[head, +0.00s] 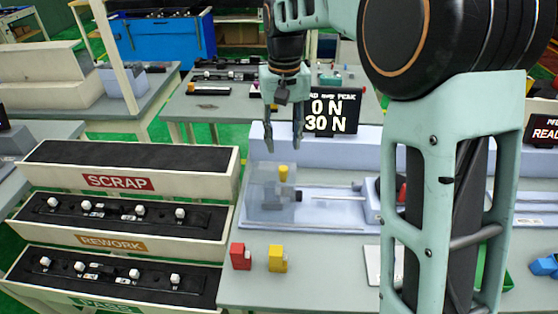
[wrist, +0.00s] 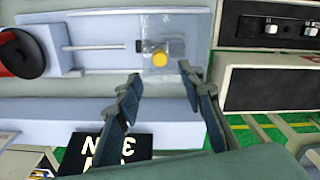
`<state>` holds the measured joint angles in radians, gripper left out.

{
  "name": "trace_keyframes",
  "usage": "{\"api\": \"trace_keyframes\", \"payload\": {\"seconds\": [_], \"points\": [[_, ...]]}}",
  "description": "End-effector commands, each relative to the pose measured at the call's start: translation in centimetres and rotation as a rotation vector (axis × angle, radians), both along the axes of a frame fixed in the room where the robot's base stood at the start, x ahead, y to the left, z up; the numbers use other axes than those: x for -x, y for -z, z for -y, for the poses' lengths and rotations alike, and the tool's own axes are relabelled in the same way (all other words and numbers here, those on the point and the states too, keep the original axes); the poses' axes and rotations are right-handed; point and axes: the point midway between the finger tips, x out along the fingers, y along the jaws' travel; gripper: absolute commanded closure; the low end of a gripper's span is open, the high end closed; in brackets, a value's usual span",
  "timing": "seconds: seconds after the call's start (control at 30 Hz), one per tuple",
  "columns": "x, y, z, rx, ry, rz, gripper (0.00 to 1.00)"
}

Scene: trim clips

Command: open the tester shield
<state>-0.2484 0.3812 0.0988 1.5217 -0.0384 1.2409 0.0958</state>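The tester shield (head: 262,208) is a clear, see-through box at the left end of the pale blue tester (head: 330,215). It stands over a small dark fixture. A yellow knob (head: 284,172) shows at its top; in the wrist view the knob (wrist: 160,58) lies just beyond the fingertips, roughly centred between them. My gripper (head: 283,149) points down above the shield. Its two fingers are spread, with nothing between them; the gap also shows in the wrist view (wrist: 159,74). The fingers look apart from the knob.
A display (head: 332,113) reading 0 N and 30 N stands behind the tester. Labelled SCRAP (head: 118,183) and REWORK (head: 112,243) bins are at left. A red block (head: 240,256) and a yellow block (head: 277,258) sit in front. A red and black part (wrist: 20,52) is at the tester's other end.

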Motion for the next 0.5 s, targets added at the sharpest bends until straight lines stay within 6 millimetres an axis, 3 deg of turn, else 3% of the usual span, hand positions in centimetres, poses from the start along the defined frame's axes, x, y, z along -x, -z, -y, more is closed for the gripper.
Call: {"api": "trace_keyframes", "payload": {"seconds": [0.5], "points": [[0.1,8.4,0.0,0.001,-0.001,-0.004,0.64]]}}
